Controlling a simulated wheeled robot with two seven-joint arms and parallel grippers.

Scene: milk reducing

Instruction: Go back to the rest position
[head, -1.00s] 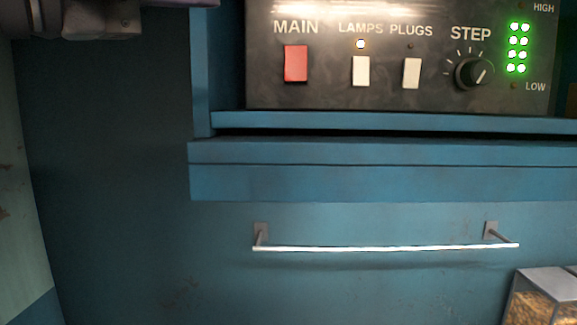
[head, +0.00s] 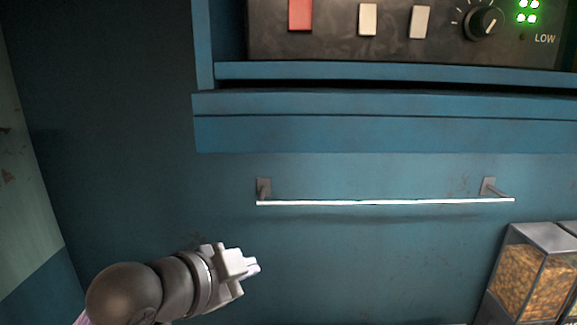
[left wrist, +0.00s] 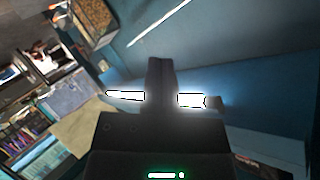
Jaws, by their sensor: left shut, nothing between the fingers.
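My left gripper (head: 250,267) shows at the lower left of the head view, in front of the blue wall and below the left end of the metal rail. Its fingers are shut and hold nothing. In the left wrist view the gripper (left wrist: 160,70) is at the centre, its fingers together. The control panel (head: 335,35) is at the top of the head view, partly cut off, with a red switch (head: 300,14), two white switches and a dark knob (head: 484,23). My right gripper is in neither view.
A blue shelf (head: 380,134) juts out below the panel. A metal rail (head: 385,202) is fixed to the wall under it. A clear container of brown pieces (head: 530,282) stands at the lower right. The left wrist view shows cluttered shelves (left wrist: 30,130) at the left.

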